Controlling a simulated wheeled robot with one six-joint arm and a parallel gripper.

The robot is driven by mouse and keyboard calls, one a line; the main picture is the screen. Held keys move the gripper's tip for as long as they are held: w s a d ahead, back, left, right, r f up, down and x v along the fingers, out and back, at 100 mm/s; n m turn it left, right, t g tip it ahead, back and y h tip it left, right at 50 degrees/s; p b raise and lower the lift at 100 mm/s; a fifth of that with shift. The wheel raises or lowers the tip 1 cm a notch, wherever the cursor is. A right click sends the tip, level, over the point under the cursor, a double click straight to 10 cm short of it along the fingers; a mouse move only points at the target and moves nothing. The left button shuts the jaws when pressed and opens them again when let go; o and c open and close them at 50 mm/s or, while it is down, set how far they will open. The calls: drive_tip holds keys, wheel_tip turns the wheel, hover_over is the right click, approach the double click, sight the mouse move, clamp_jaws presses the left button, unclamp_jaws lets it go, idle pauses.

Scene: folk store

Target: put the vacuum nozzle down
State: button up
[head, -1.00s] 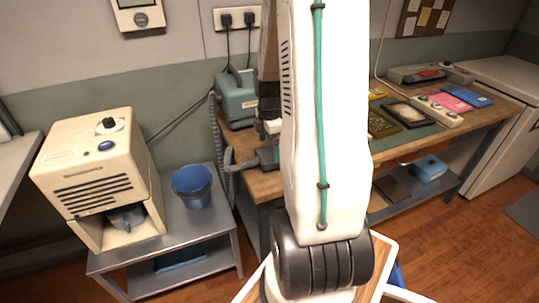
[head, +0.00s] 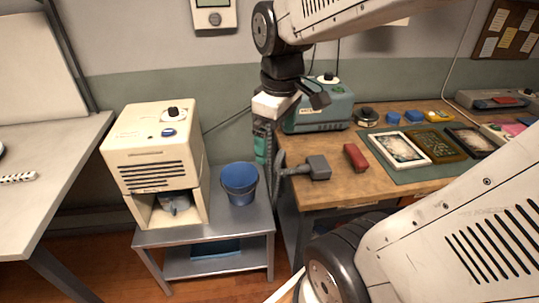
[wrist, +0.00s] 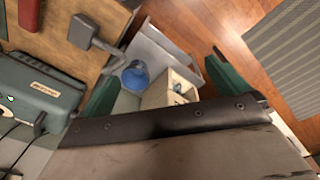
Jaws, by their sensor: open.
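The vacuum nozzle (head: 318,167) is a dark grey block with a short neck, lying on the left front end of the wooden bench (head: 342,193). Its hose (head: 277,176) hangs over the bench's left edge. The teal vacuum unit (head: 322,110) stands behind it. The nozzle also shows in the wrist view (wrist: 88,32), upper left, outside my jaws. My gripper (head: 262,150) points down left of the bench, apart from the nozzle. In the wrist view its green fingers (wrist: 165,88) are wide apart with nothing between them. The gripper overlaps part of the hose in the head view.
A red block (head: 355,157) lies right of the nozzle. Framed screens (head: 398,149) lie on a green mat farther right. A blue bucket (head: 239,184) and a cream machine (head: 153,148) stand on the low grey table (head: 228,217) at left.

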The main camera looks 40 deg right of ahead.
drive_tip(key=s+a+r+m, duration=0.1)
drive_tip(key=s+a+m, duration=0.3)
drive_tip(key=s+a, duration=0.3)
drive_tip(key=shift+s+r, duration=0.35)
drive_tip(key=shift+s, duration=0.1)
drive_tip(key=shift+t, duration=0.3)
idle(0.5)
